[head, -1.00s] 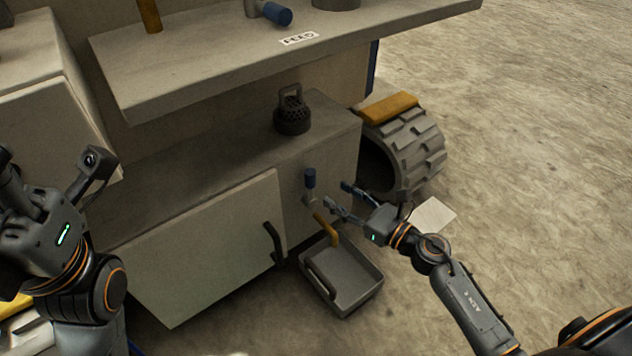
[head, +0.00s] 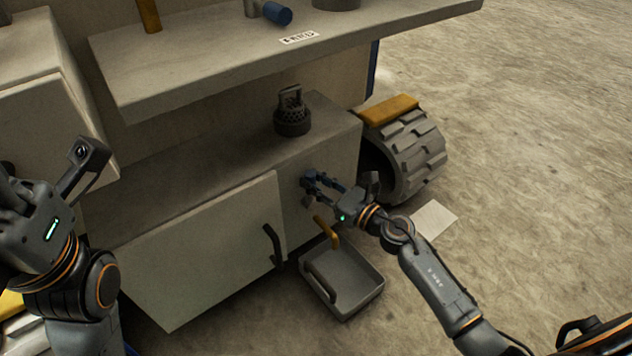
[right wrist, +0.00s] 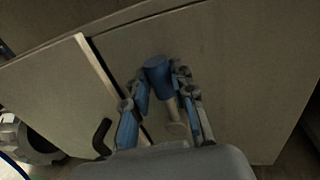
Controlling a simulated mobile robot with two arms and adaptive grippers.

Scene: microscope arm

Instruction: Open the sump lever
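The sump lever is a small lever with a blue grip on the grey block's front face, above an orange spout (head: 326,230). In the right wrist view its blue grip (right wrist: 157,76) points up and its pale metal stem (right wrist: 175,112) shows below. My right gripper (head: 312,182) is at the lever; its fingers (right wrist: 160,78) lie close along both sides of the blue grip and look shut on it. The fingers partly hide the lever in the head view. My left gripper (head: 30,190) is at the left edge, away from the lever; its fingertips are cut off.
A grey tray (head: 366,299) sits on the floor under the spout. A black door handle (head: 273,244) is just left of the lever. A treaded wheel (head: 415,160) stands at right, with a pale sheet (head: 435,219) on the floor. A shelf (head: 200,75) overhangs above.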

